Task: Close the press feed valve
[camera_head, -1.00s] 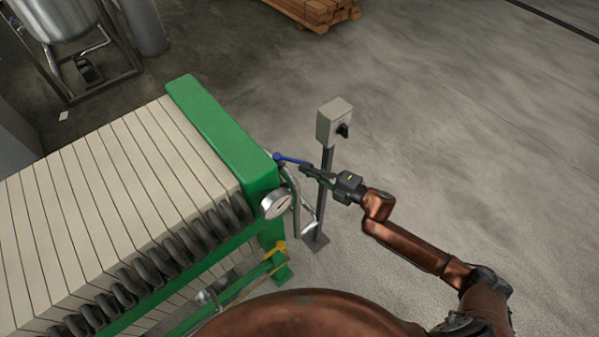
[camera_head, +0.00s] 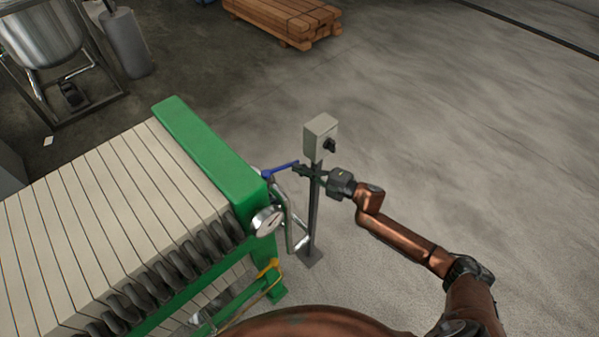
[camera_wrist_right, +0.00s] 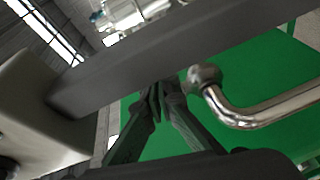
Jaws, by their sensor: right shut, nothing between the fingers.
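The press feed valve shows as a blue lever (camera_head: 281,169) at the right end of the green filter press end plate (camera_head: 205,145). It points to the right and slightly up in the head view. My right gripper (camera_head: 298,169) has its fingertips at the lever's free end; whether they touch cannot be told. My left gripper is not in view.
A grey switch box (camera_head: 321,137) stands on a thin post (camera_head: 314,215) close to my right gripper. A round gauge (camera_head: 266,221), a bent metal pipe (camera_head: 289,225) and a yellow handle (camera_head: 268,268) sit on the press end. Floor to the right is clear; timber (camera_head: 285,18) lies behind.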

